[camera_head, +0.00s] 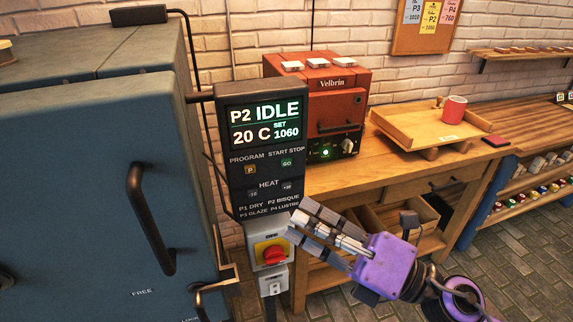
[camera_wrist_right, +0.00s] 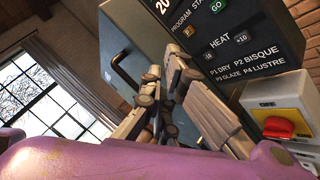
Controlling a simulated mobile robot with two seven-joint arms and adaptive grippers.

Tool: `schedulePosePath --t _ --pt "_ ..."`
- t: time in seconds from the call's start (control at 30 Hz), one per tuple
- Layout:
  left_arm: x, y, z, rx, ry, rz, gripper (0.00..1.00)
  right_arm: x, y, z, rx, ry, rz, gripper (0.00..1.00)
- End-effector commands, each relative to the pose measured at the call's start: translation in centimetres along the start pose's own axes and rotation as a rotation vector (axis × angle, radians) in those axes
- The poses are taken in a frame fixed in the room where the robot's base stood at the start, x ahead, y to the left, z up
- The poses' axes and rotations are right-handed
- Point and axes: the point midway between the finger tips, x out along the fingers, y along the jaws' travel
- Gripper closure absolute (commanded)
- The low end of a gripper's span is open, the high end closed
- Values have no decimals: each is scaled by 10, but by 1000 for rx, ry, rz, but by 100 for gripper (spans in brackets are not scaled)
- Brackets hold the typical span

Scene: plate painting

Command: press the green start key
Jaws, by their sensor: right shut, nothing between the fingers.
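The green start key (camera_head: 286,162), marked GO, sits under START STOP on the dark control panel (camera_head: 237,180). It also shows near the top edge of the right wrist view (camera_wrist_right: 216,8). The panel's display (camera_head: 265,122) reads P2 IDLE, 20 C, SET 1060. My right gripper (camera_head: 299,220), with purple housing, is shut and empty. In the head view its fingertips are below the green key, near the panel's bottom edge and the red switch; I cannot tell whether they touch. My left gripper is not in view.
A red rotary switch (camera_head: 274,256) on a yellow plate is just below the panel. The large blue kiln (camera_head: 80,190) with a dark handle (camera_head: 150,218) stands left. A bench (camera_head: 400,170) behind holds a red Velbrin oven (camera_head: 325,100) and a wooden tray (camera_head: 395,128) with a red mug (camera_head: 454,108).

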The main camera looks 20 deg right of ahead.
Motion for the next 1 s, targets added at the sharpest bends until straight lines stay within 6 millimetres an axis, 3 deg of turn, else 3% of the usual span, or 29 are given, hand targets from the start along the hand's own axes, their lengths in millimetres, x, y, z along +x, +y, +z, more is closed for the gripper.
schedulePosePath --t 0.33,1.0 --pt "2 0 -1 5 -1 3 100 5 -4 4 5 -4 -1 100" --pt "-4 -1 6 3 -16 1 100 58 -44 44 7 -4 -1 100"
